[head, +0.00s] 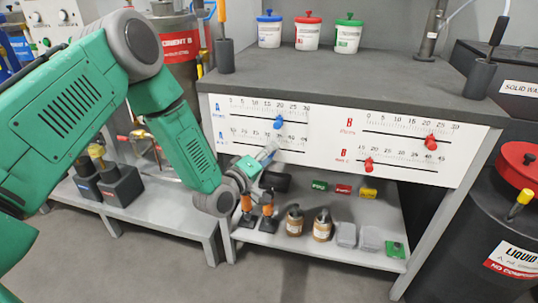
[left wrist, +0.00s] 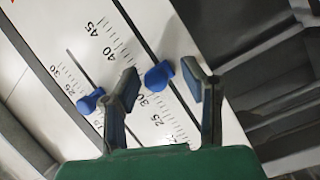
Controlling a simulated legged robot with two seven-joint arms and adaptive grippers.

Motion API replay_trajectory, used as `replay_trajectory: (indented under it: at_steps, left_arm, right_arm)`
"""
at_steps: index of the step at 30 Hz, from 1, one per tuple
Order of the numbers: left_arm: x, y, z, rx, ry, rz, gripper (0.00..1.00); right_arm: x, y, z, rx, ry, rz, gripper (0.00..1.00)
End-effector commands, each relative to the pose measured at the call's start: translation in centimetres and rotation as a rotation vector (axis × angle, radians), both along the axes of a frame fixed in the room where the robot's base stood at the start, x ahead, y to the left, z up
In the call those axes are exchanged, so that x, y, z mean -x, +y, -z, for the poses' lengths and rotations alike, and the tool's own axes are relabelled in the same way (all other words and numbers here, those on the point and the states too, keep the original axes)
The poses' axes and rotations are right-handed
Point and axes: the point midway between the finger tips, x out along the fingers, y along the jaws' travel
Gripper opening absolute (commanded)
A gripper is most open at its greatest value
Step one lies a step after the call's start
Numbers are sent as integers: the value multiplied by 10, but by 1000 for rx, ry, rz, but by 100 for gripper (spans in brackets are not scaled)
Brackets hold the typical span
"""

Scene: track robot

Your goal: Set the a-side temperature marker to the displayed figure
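The white slider panel (head: 325,152) is on the front of the grey bench. Its A side, at left, has two printed scales. One blue marker (head: 278,122) sits on the upper A scale, and this marker also shows left of the fingers in the left wrist view (left wrist: 90,100). The lower A scale's blue marker (left wrist: 158,76) lies between my left fingers, roughly between 30 and 40; my gripper hides it in the head view. My left gripper (head: 268,153) is open around this marker, with gaps visible at both fingers. My right gripper is not in view.
Red markers (head: 430,142) sit on the B side. A shelf (head: 300,240) below holds jars, boxes and orange-handled items. White tubs (head: 307,33) stand on the bench top (head: 340,80). A dark drum with a red lid (head: 515,165) is at right.

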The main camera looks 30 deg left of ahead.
Motion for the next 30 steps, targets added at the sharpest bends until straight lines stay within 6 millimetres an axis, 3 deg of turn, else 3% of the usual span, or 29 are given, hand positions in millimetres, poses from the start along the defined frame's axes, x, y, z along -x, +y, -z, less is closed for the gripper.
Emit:
replay_trajectory:
  at_steps: [10, 21, 30]
  left_arm:
    - [12, 2, 1, 1, 2, 0, 38]
    - [86, 12, 2, 3, 4, -2, 38]
    - [117, 16, 2, 2, 2, 0, 38]
  right_arm:
    - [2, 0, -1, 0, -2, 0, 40]
    - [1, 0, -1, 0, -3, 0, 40]
    - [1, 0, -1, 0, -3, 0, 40]
